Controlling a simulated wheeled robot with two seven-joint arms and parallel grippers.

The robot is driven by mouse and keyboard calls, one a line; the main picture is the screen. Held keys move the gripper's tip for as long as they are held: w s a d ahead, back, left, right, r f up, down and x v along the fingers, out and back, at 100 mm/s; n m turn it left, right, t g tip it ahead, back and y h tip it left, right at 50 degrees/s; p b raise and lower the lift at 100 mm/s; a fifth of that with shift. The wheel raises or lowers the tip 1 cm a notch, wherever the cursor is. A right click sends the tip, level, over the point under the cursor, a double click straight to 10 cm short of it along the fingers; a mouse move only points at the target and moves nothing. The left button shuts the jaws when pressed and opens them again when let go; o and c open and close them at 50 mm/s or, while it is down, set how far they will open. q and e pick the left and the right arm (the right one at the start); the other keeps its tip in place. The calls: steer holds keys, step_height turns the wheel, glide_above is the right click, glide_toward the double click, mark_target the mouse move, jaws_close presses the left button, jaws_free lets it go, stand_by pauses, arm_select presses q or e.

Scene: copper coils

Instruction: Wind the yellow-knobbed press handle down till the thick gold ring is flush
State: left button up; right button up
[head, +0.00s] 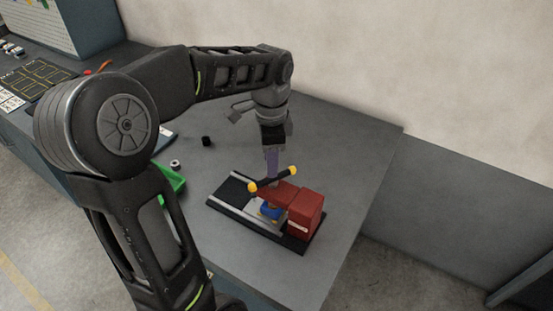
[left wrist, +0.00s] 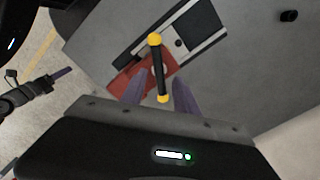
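The press is red (head: 306,212) and stands on a dark base with a light rail (head: 240,208). Its black handle bar (head: 268,181) has a yellow knob at each end and lies tilted across the top. A blue part (head: 270,211) sits under the press head; the thick gold ring cannot be made out. My left gripper (head: 271,165) points down just above the bar. In the left wrist view its purple fingers (left wrist: 160,92) are apart, with the bar's near knob (left wrist: 163,99) between them; contact cannot be told. My right gripper (left wrist: 62,74) shows at the left edge there.
A green tray (head: 172,183) stands left of the press, partly behind my arm. A small black cylinder (head: 206,141) and a small spool (head: 175,164) stand on the grey table (head: 345,165). The table is clear right of the press.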

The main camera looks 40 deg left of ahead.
arm_select(q)
steer(key=shift+w+d+n, duration=0.1)
steer(key=shift+d+n, duration=0.15)
steer(key=shift+n, duration=1.25)
steer(key=shift+a+n, duration=0.2)
steer(key=shift+n, duration=0.4)
steer(key=shift+d, duration=0.15)
steer(key=shift+f+b, duration=0.5)
steer(key=shift+f, duration=0.3)
steer(key=shift+f+b, duration=0.3)
steer(key=shift+f, duration=0.1)
steer(key=shift+f+b, duration=1)
steer(key=shift+f, duration=0.35)
